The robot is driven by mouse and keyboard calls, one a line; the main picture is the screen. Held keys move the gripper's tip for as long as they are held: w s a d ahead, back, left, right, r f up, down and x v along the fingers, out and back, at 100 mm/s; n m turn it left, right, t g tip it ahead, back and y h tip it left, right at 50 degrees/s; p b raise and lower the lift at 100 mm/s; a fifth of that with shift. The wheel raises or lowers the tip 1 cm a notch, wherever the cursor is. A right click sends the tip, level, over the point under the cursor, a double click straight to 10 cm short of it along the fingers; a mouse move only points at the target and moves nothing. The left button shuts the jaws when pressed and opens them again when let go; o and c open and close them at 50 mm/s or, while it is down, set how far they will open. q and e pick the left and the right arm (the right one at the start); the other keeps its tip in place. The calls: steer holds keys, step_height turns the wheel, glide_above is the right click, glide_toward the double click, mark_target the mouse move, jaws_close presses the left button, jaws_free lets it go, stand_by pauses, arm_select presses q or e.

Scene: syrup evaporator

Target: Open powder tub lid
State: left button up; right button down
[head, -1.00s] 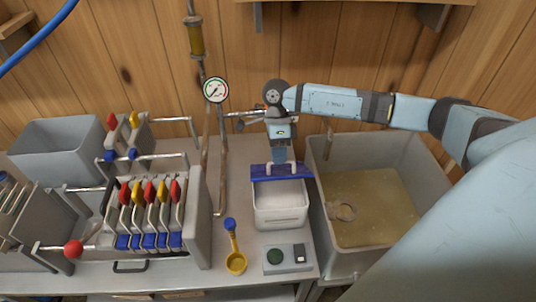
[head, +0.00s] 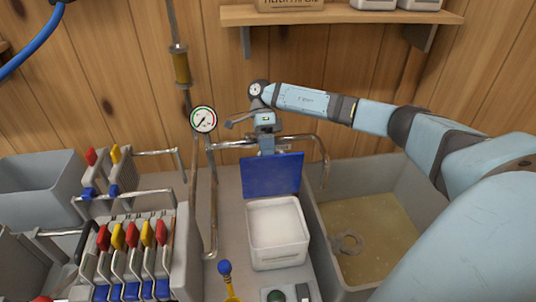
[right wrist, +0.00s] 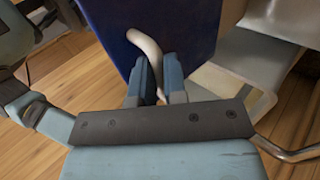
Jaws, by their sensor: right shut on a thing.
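The powder tub (head: 278,258) is a white box filled with white powder, standing on the grey bench in the head view. Its blue lid (head: 272,176) stands about upright at the tub's back edge, and the powder is uncovered. My right gripper (head: 267,150) is behind and above the lid. In the right wrist view the right gripper (right wrist: 155,85) is shut on the pale curved handle (right wrist: 148,50) of the blue lid (right wrist: 165,25). My left gripper is not in view.
A grey basin (head: 395,178) of murky liquid holding a ring-shaped item is right of the tub. A filter press (head: 130,250) with coloured handles is at left. A gauge (head: 203,119) on pipes rises behind. A yellow scoop with a blue knob (head: 225,268) lies in front. A shelf (head: 340,15) hangs above.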

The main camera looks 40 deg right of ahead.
steer(key=shift+w+d+f+g, duration=0.15)
steer(key=shift+f+g, duration=0.15)
steer(key=shift+f, duration=0.3)
steer(key=c, duration=1.5)
jaws_free()
steer(key=o, duration=0.3)
steer(key=shift+w+d+f, duration=0.1)
steer(key=shift+d, duration=0.05)
steer(key=shift+o, duration=0.2)
steer(key=v, duration=0.7)
steer(key=shift+w+d+r, duration=0.25)
